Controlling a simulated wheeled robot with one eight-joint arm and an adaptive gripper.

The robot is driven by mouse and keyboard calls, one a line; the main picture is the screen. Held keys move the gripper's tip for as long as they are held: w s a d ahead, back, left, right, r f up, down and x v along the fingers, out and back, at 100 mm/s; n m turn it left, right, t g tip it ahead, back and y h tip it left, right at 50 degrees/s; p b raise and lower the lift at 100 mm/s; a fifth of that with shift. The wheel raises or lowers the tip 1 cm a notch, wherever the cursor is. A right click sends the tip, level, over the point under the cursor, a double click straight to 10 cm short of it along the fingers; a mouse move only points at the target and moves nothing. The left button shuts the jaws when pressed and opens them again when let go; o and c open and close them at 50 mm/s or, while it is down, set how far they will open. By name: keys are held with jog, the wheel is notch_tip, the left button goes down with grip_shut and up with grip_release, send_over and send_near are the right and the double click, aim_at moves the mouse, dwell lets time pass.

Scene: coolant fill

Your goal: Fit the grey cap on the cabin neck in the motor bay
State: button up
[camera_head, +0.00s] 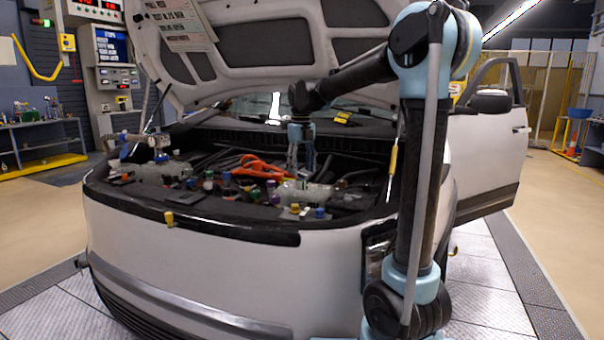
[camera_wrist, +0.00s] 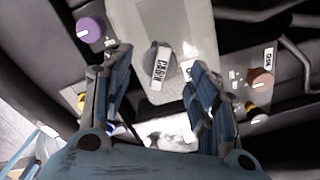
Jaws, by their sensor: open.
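A grey cap (camera_wrist: 172,79) with a white bar lettered CABIN lies between my open fingers in the wrist view. It sits over a pale tank top (camera_wrist: 190,28); the neck under it is hidden, so I cannot tell how it is seated. My gripper (camera_wrist: 160,66) is open, one finger on each side of the cap with visible gaps. In the head view my gripper (camera_head: 302,164) points down into the motor bay, where the grey cap cannot be made out.
A purple cap (camera_wrist: 89,29) is left of the tank and a brown-orange cap (camera_wrist: 262,79) is at right. In the head view an orange part (camera_head: 260,168) and several coloured caps lie in the bay. The raised hood (camera_head: 270,45) hangs over it.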

aim_at(302, 173)
notch_tip(302, 173, up, 9)
jog(key=shift+r, duration=0.15)
jog(key=o, duration=0.4)
jog(key=shift+r, duration=0.35)
notch_tip(302, 173, down, 14)
jog(key=n, duration=1.8)
jog(key=shift+r, duration=0.25)
jog(key=c, duration=1.1)
jog(key=shift+o, duration=0.8)
jog(key=shift+c, duration=0.6)
